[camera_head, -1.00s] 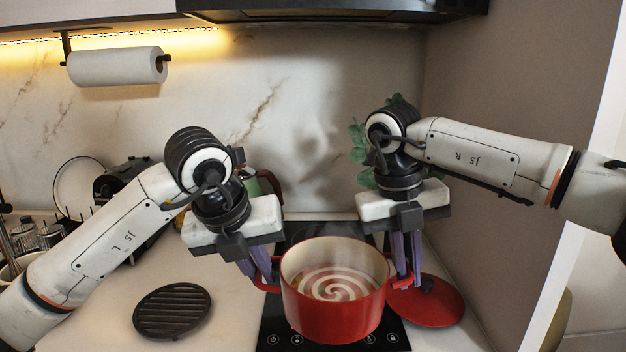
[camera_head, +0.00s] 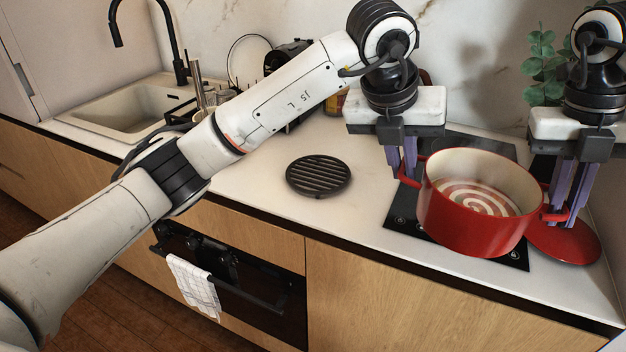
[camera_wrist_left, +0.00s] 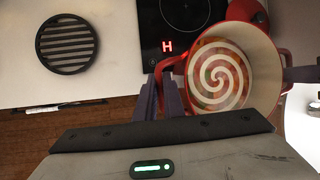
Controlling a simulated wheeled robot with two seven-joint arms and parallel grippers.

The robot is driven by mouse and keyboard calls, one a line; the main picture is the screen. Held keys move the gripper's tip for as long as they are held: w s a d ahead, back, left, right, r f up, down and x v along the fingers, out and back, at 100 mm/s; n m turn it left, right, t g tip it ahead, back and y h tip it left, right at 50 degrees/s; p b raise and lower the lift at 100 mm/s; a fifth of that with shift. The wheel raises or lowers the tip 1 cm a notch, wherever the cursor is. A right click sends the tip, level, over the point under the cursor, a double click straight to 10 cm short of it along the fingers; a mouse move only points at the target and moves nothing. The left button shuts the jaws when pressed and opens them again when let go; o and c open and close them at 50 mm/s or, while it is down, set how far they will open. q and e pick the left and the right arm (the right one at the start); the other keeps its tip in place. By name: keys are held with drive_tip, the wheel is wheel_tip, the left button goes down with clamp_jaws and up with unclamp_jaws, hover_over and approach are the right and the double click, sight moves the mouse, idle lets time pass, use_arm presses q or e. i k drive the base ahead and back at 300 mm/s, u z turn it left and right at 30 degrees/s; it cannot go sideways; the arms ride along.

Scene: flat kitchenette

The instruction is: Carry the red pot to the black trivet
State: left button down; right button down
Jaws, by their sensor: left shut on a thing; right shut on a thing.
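The red pot (camera_head: 468,222) with a red and white swirl of soup inside is in the right part of the head view, over the front of the black hob. My left gripper (camera_head: 404,172) is shut on its left handle, and my right gripper (camera_head: 562,212) is shut on its right handle. The pot looks level; it appears raised above the hob. The black trivet (camera_head: 318,175), round and slatted, lies bare on the counter to the left. In the left wrist view the pot (camera_wrist_left: 233,75) is at right and the trivet (camera_wrist_left: 67,44) at upper left.
The black hob (camera_head: 405,212) is under the pot, with a lit "H" in the left wrist view. A red lid (camera_head: 575,245) lies at the right. The counter (camera_head: 355,215) between hob and trivet is clear. A sink (camera_head: 120,108) and dish rack are at the left.

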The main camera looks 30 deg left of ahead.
sight(318, 171)
drive_tip(key=k, duration=0.3)
drive_tip(key=u, duration=2.6)
drive_tip(key=i, duration=1.2)
drive_tip(key=z, duration=2.65)
